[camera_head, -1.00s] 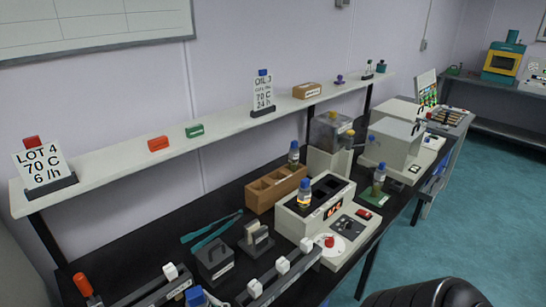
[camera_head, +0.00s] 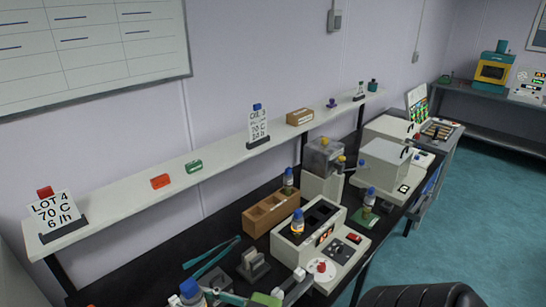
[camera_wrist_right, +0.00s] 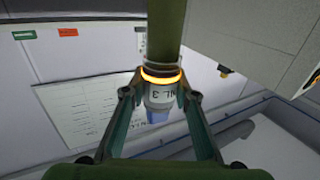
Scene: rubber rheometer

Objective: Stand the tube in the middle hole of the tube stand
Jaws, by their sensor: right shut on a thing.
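My right gripper (camera_wrist_right: 159,95) is shut on a tube with a blue cap (camera_wrist_right: 157,116), a pale label and a glowing orange ring. The tube's dark green body (camera_wrist_right: 166,35) runs out of the top of the wrist view, which is upside down. In the head view the right gripper (camera_head: 203,294) shows at the bottom edge, and the held tube's blue cap (camera_head: 188,287) is visible above the bench; the lower tube is cut off. A brown block (camera_head: 262,222) with several square openings may be the tube stand; I cannot tell. My left gripper is not in view.
A blue-capped tube (camera_head: 298,220) stands in the white heating unit (camera_head: 325,255). Other tubes stand behind the brown block (camera_head: 288,180) and on a green base (camera_head: 369,198). Grey blocks (camera_head: 253,265) and teal tongs (camera_head: 208,258) lie near the gripper. A shelf (camera_head: 125,205) runs behind.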

